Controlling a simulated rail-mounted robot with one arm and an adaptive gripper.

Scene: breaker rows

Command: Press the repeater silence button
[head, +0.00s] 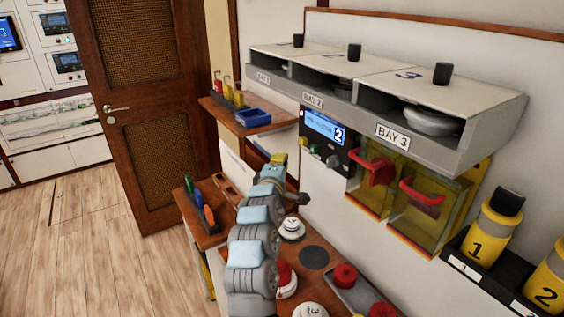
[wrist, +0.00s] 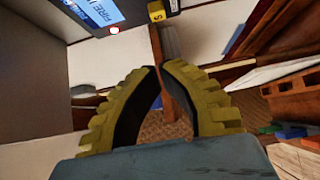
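The repeater panel is a dark box with a lit blue screen (head: 324,128) and a "2" label, on the wall under the bay cabinets. The screen (wrist: 97,10), a red-and-white round button (wrist: 114,30) and a yellow block (wrist: 156,11) show beyond the tips.
Yellow boxes with red handles (head: 375,170) hang right of the panel, below the bay cabinet (head: 440,85). A shelf with a blue tray (head: 253,117) is behind my gripper. Red knobs (head: 345,275) and a white disc (head: 292,228) sit on the counter below.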

